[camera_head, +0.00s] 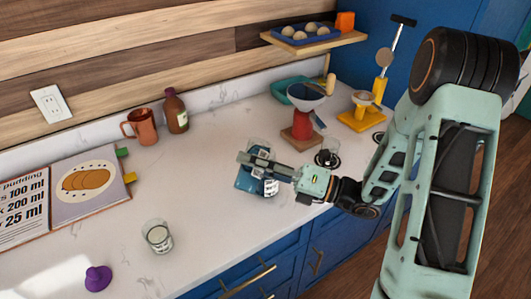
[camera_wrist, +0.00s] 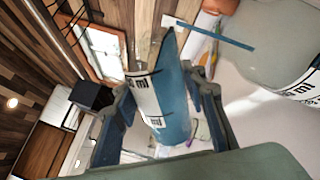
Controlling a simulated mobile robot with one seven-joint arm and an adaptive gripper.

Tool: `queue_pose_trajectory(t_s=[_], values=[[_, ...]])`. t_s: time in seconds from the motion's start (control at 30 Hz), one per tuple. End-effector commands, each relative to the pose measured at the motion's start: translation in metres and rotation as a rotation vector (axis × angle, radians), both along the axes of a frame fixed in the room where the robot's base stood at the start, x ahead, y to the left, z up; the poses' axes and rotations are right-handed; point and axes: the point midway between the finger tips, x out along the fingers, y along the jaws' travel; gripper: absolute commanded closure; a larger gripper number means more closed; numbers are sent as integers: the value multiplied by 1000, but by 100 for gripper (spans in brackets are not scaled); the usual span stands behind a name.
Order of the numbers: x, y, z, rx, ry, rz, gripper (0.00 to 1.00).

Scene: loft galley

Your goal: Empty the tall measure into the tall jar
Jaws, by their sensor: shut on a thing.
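My gripper (camera_head: 262,170) is shut on a clear measure (camera_wrist: 165,95) with blue contents and a white "ml" label. The measure lies well tilted between my fingers in the wrist view; its blue part (camera_head: 248,183) shows below the fingers in the head view. A larger clear jar (camera_wrist: 275,45) with a white "ml" label is close beside it at the wrist view's upper right. In the head view the jar (camera_head: 258,146) appears just behind my fingers, mostly hidden by them. Whether liquid is flowing I cannot tell.
A labelled glass (camera_head: 158,237) stands at the front left, near a purple object (camera_head: 98,278). A mug (camera_head: 142,126), a brown bottle (camera_head: 176,112) and an open book (camera_head: 88,188) are behind.

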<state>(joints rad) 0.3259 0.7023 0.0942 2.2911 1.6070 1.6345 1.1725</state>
Motion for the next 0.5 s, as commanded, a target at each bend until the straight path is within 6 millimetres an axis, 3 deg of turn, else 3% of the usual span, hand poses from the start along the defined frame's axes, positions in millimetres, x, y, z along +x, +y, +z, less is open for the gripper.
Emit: queue_pose_trajectory(t_s=[0.5], values=[[0, 0, 4, 20, 51, 1, 93]])
